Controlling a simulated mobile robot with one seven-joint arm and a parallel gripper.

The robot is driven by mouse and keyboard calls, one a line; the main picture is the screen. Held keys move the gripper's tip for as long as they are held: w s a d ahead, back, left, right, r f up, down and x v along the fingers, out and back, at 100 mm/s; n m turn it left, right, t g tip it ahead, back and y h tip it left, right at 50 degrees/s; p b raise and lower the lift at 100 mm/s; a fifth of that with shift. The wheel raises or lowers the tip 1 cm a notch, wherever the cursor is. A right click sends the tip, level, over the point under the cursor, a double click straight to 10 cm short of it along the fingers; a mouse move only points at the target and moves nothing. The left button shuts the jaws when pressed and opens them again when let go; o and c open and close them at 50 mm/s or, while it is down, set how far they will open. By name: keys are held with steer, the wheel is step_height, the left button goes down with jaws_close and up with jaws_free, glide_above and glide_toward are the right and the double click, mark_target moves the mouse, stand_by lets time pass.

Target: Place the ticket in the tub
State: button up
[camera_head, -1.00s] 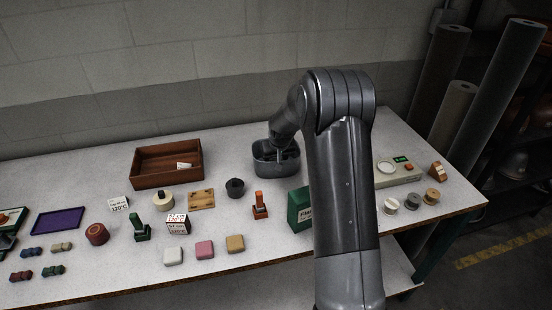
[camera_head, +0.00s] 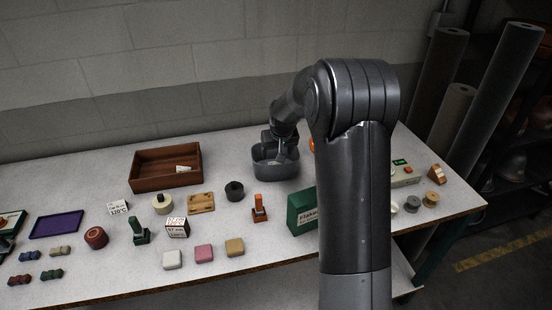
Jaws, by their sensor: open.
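The dark grey tub (camera_head: 277,173) stands at the back of the table, right of the wooden tray. My gripper (camera_head: 281,150) is open and points down at the tub's mouth, near its back rim. The fingertips are small and dark, and I see nothing clearly held between them. I cannot make out a ticket in the tub; its inside is dark and partly hidden by my gripper. A small white slip (camera_head: 183,168) lies in the brown wooden tray (camera_head: 152,181); I cannot tell whether it is the ticket.
A green box (camera_head: 301,212), an orange-handled stamp (camera_head: 259,208) and a dark round pot (camera_head: 234,191) stand in front of the tub. My arm hides part of the table's right side.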

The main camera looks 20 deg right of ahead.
steer(key=s+a+r, duration=0.2)
steer(key=s+r, duration=0.6)
steer(key=s, duration=0.2)
steer(key=s+a+r, duration=0.2)
steer(key=s+r, duration=0.7)
steer(key=s, duration=0.1)
steer(key=s+a+t, duration=0.1)
steer(key=s, duration=1.9)
steer(key=shift+s+a, duration=0.25)
steer(key=shift+s, duration=0.15)
